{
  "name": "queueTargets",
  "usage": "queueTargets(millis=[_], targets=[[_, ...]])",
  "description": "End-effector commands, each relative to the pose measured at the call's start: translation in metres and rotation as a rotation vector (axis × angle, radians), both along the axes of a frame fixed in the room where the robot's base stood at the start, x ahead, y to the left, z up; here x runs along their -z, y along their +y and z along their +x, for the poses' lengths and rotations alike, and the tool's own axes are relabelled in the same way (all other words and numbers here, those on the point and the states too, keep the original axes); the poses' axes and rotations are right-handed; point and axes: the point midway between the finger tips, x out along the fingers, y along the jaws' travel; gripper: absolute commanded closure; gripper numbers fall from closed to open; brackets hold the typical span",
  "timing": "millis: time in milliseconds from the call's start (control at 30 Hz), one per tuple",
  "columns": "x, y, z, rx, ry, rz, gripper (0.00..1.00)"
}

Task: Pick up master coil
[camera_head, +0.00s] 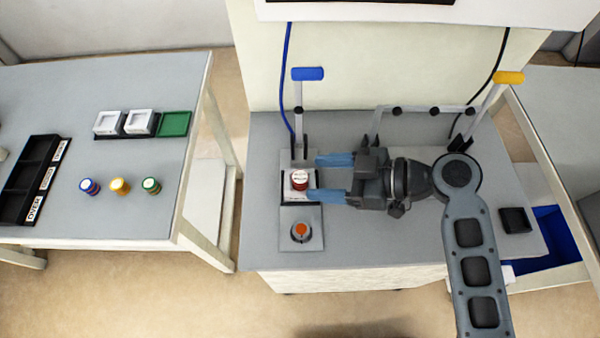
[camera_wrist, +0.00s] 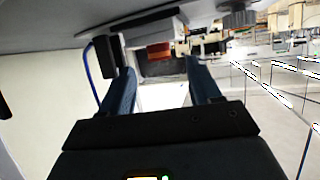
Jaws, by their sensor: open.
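The master coil, a red cylinder with a white top (camera_head: 300,178), stands in a white square holder (camera_head: 291,197) on the grey workbench. In the wrist view the red coil (camera_wrist: 159,51) shows beyond and between the fingers. My gripper (camera_head: 314,177) is open, with its two blue fingers pointing left at the coil. The lower fingertip is close to the coil's side. I cannot tell whether either finger touches it. My gripper also shows in the wrist view (camera_wrist: 155,75), with nothing held between the fingers.
A plate with an orange-topped part (camera_head: 301,231) lies in front of the holder. A blue-handled lever (camera_head: 308,74) and a yellow-handled lever (camera_head: 509,78) rise behind. A black box (camera_head: 515,220) stands at right. The left table (camera_head: 110,215) holds colored coils and trays.

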Motion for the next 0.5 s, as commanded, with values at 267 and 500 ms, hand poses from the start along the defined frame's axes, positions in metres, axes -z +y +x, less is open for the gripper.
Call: queueTargets(millis=[267,500], targets=[[0.01,0.027,0.009,-0.001,0.001,0.0,0.37],[0.011,0.027,0.009,0.0,0.0,0.0,0.38]])
